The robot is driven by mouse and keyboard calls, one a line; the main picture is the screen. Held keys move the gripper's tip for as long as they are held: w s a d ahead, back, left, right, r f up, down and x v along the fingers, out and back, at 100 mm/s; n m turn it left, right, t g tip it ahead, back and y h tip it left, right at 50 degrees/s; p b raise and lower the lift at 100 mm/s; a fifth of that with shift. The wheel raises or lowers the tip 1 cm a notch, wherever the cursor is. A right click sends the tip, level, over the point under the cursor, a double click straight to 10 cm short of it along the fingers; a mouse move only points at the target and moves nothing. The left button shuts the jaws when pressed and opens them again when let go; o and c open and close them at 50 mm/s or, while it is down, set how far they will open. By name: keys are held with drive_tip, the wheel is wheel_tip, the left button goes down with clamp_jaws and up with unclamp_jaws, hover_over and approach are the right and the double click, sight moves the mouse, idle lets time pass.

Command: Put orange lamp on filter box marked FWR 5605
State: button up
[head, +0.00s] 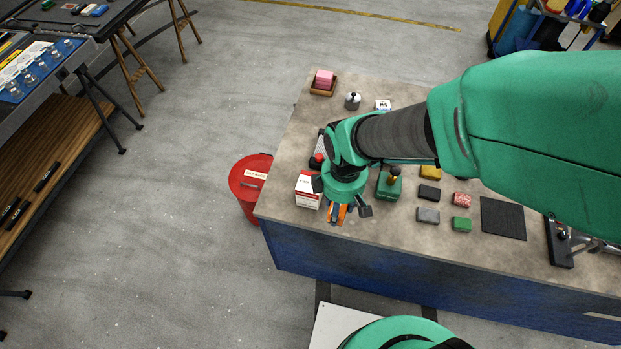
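The orange lamp (338,214) shows partly below my wrist, near the bench's front edge. The wrist hides its upper part. My gripper (343,205) points down over the lamp, with dark finger parts to either side. I cannot tell whether the fingers touch it, or whether the lamp rests on the bench or is held above it. A white and red filter box (308,191) stands just left of my gripper near the bench's left end. Its marking is too small to read.
A green box with a knobbed top (389,184) stands close right of my gripper. Several small blocks and a dark mat (502,218) lie farther right. A red bin (249,184) stands on the floor at the bench's left end. Bare bench top (304,130) lies behind the filter box.

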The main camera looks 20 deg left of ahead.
drive_tip(key=shift+s+a+r+n, duration=0.2)
drive_tip(key=shift+s+a+n, duration=0.2)
drive_tip(key=shift+s+a, duration=0.4)
approach(310, 174)
drive_tip(key=s, duration=0.1)
drive_tip(key=s+d, duration=0.1)
drive_tip(key=s+f, duration=0.1)
drive_tip(key=s, duration=0.1)
drive_tip(key=shift+d+p, duration=0.15)
drive_tip(key=shift+p, duration=0.2)
drive_tip(key=shift+w+a, duration=0.25)
drive_tip(key=shift+w, duration=0.1)
drive_tip(key=shift+f, duration=1.75)
drive_tip(key=shift+f, duration=0.15)
drive_tip(key=o, duration=1.2)
